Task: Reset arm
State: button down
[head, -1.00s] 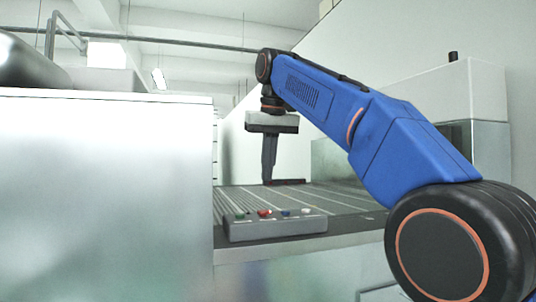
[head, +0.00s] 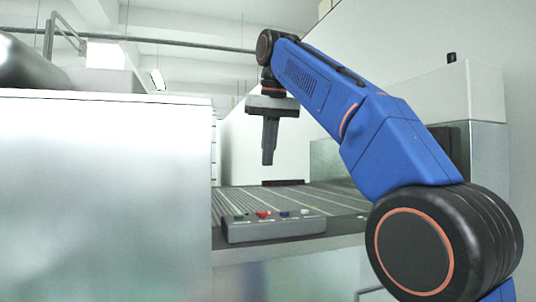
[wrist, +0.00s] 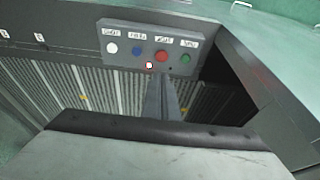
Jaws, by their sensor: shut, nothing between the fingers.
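My gripper (head: 268,162) hangs down from my blue arm above the grooved bed, shut and empty, with a gap between its tips and the surface. In the wrist view my gripper (wrist: 160,78) points at the button box, its tips just below a red-lit spot on the box's edge. The button box (head: 275,230) lies at the front edge of the bed. In the wrist view the box (wrist: 125,62) shows white, blue, red and green buttons with labels above them; the labels are too small to read.
The grooved bed (head: 345,203) stretches out beneath my gripper. A dark flat piece (head: 284,183) lies at its back. A large pale cabinet (head: 105,190) stands close on the left. A white housing (head: 440,95) stands at the right behind my arm. Open air surrounds my gripper.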

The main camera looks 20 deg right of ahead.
jog(key=s+d+f, duration=0.2)
jog(key=s+f, duration=0.7)
jog(key=f, duration=0.8)
jog(key=s+d+f+t, duration=0.1)
jog(key=s+d+f, duration=0.1)
jog(key=s+f, duration=0.7)
jog(key=s+d+f, duration=0.2)
jog(key=s+f, duration=0.7)
jog(key=f, duration=1.5)
jog(key=shift+s+d+f, duration=0.15)
jog(key=shift+f, duration=0.25)
